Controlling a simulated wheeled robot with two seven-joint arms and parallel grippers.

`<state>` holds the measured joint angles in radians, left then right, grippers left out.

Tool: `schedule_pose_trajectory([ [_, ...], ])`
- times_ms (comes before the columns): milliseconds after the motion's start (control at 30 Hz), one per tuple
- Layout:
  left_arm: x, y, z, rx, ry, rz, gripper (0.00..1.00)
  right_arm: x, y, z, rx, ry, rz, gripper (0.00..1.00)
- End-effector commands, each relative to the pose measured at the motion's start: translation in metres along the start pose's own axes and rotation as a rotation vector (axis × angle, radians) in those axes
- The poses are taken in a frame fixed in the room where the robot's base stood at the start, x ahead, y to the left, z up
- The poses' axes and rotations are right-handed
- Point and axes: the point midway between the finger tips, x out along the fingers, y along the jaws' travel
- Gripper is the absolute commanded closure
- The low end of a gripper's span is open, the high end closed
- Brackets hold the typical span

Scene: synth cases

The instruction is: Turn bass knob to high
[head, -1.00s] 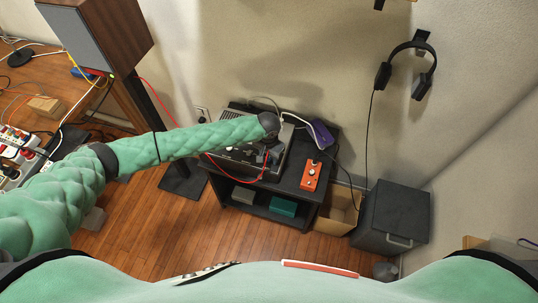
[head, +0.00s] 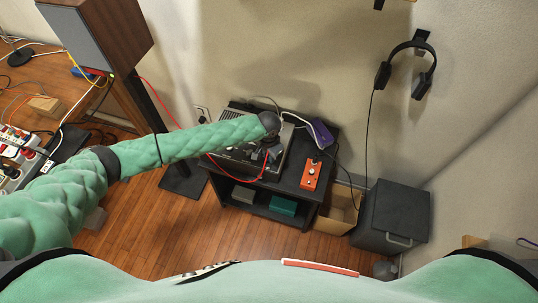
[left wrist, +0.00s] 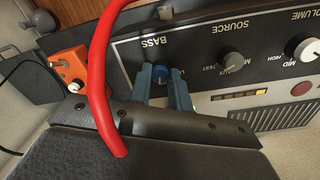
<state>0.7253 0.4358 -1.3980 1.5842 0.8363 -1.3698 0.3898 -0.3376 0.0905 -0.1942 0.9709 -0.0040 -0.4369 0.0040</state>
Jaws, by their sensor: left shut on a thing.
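The amplifier (head: 236,152) sits on the top of a black shelf unit, partly hidden under my left arm. In the left wrist view its dark front panel (left wrist: 204,48) shows upside down, with BASS, SOURCE and VOLUME labels. The blue bass knob (left wrist: 160,73) is beside the BASS label. My left gripper (left wrist: 162,80) has its two blue-grey fingers on either side of this knob and is shut on it. In the head view my left gripper (head: 270,154) is small and dark over the amplifier's right part. The knob's pointer is too small to read. My right gripper is not in view.
A red cable (left wrist: 100,70) curves close past the gripper. A source knob (left wrist: 231,63) and volume knob (left wrist: 303,48) are on the same panel. An orange pedal (head: 311,175) and purple box (head: 321,132) stand right of the amplifier on the shelf unit (head: 290,182).

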Motion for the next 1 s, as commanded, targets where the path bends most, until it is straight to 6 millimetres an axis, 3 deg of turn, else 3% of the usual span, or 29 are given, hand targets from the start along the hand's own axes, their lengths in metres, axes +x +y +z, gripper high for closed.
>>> schedule_pose_trajectory([
  [600, -0.0016, 0.0005, -0.0019, 0.561, -0.015, -0.002, 1.0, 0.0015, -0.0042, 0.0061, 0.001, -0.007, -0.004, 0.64],
  [1000, -0.0019, 0.0008, -0.0019, 0.787, -0.023, -0.002, 1.0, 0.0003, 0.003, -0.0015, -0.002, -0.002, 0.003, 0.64],
])
